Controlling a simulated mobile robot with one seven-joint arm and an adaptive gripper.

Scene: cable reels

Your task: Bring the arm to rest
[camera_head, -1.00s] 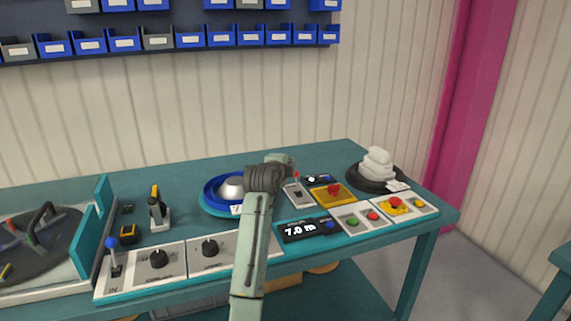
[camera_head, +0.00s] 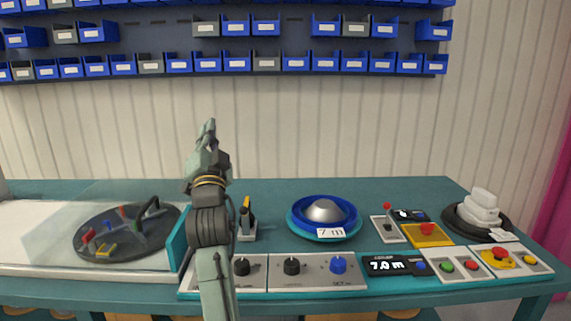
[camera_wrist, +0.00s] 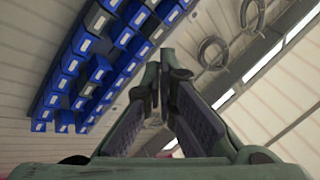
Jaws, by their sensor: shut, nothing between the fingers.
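My arm stands upright in the head view, left of the middle, over the front of the teal bench (camera_head: 270,186). My gripper (camera_head: 209,126) is at its top, in front of the pale wall and pointing up. In the wrist view my gripper (camera_wrist: 163,62) shows its fingers meeting at the tips, shut, with nothing between them. The wrist view looks up past the fingers at the wall and ceiling. My gripper touches nothing that I can see.
A black turntable (camera_head: 95,250) lies at the left. A blue reel (camera_head: 323,212) with a "7 m" tag, a display (camera_head: 390,265), button boxes (camera_head: 470,264) and a black coil (camera_head: 462,226) stand to the right. Blue bins (camera_head: 330,64) hang on the wall behind.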

